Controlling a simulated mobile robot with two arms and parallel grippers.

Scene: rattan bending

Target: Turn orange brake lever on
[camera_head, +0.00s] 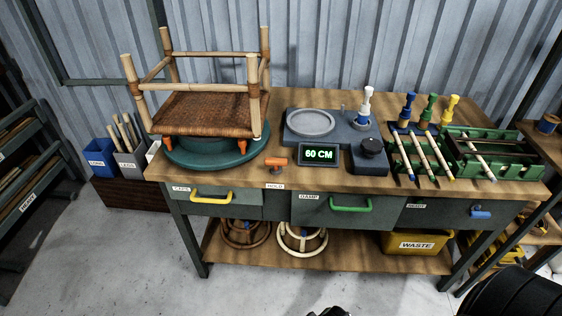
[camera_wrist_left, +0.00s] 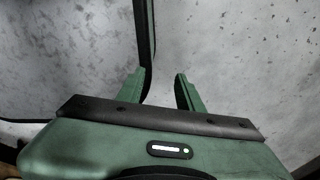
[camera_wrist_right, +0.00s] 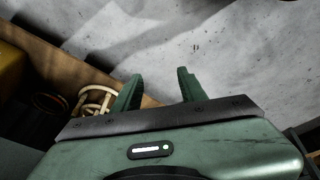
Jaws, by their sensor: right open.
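The orange brake lever (camera_head: 276,162) is a short bar on a small post at the front of the tabletop, above the HOLD label (camera_head: 275,186). It sits in front of the green turntable (camera_head: 207,155), which carries an upturned chair frame with a woven seat (camera_head: 208,114). My left gripper (camera_wrist_left: 160,84) shows in the left wrist view with its green fingers apart and nothing between them, over grey floor. My right gripper (camera_wrist_right: 158,80) is open and empty, over the floor near the bench's lower shelf. Neither gripper is near the lever; a small dark part shows at the head view's bottom edge.
Drawers with yellow (camera_head: 211,197), green (camera_head: 351,205) and blue handles line the front.

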